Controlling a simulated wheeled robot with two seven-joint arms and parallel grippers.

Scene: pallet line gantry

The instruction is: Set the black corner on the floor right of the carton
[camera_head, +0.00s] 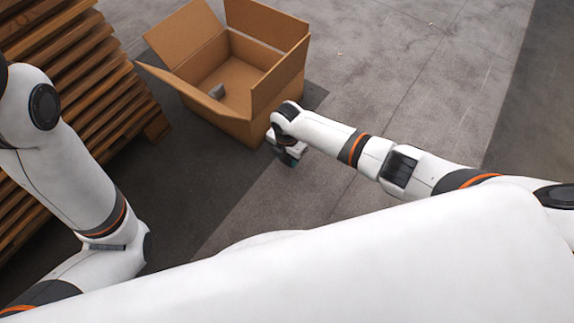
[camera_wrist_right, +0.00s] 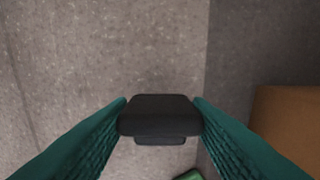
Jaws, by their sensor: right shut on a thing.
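The black corner (camera_wrist_right: 160,118) is a small dark block between the two teal fingers of my right gripper (camera_wrist_right: 160,108) in the right wrist view. The fingers are shut on its sides, with bare floor behind it. In the head view my right gripper (camera_head: 290,158) is beside the near right corner of the open carton (camera_head: 238,128), outside it. The corner cannot be made out there. The carton's brown side also shows at the right of the wrist view (camera_wrist_right: 290,130). My left arm shows at the left, but its gripper is out of view.
A small grey thing (camera_head: 217,91) lies inside the carton. Stacked wooden pallets (camera_head: 95,80) stand left of the carton. A green thing (camera_wrist_right: 190,175) shows partly at the wrist view's bottom edge. The concrete floor (camera_head: 400,90) right of the carton is clear.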

